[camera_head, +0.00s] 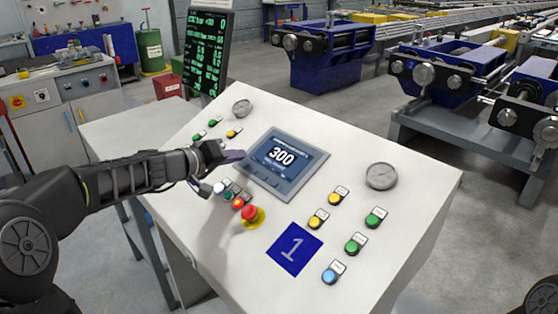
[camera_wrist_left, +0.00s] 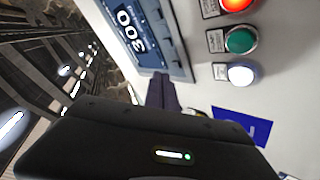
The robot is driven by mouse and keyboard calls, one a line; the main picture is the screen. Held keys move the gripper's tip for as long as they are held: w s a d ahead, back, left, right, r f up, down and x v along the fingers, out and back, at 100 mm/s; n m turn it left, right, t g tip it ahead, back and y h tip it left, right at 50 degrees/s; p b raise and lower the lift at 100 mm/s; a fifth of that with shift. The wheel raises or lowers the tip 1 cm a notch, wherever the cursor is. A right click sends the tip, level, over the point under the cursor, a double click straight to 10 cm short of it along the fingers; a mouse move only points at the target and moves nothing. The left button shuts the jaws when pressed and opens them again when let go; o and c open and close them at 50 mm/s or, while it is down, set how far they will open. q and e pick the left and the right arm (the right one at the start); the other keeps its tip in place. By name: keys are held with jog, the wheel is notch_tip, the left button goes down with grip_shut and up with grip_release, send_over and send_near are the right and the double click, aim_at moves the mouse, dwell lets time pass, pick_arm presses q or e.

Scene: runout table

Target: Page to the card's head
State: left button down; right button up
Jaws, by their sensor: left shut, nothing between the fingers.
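The grey display unit (camera_head: 283,163) is set in the sloping white console and reads 300, with a row of small keys along its lower edge. It also shows in the left wrist view (camera_wrist_left: 150,32), turned on its side. My left gripper (camera_head: 236,156) is shut and empty at the unit's left edge. Its fingertips (camera_wrist_left: 162,85) lie close to the key strip in the left wrist view; I cannot tell whether they touch. A black monitor (camera_head: 207,45) behind the console shows rows of green text, too small to read surely. My right gripper is not in view.
A red mushroom button (camera_head: 250,214) on a yellow base and a white button (camera_head: 219,188) sit just below my left gripper. Blue machines (camera_head: 330,55) stand behind.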

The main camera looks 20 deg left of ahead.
pick_arm(q)
jog(key=r, duration=0.1)
jog(key=s+r+p, duration=0.1)
jog(key=r, duration=0.1)
jog(key=s+a+r, duration=0.1)
jog(key=r, duration=0.1)
jog(key=shift+a+p, duration=0.1)
jog(key=shift+p, duration=0.3)
dwell(2.5)
jog(key=r+p, duration=0.1)
jog(key=p, duration=0.3)
jog(key=s+r+p, duration=0.1)
jog(key=p, duration=0.1)
jog(key=shift+a+r, duration=0.25)
jog(key=shift+r, duration=0.05)
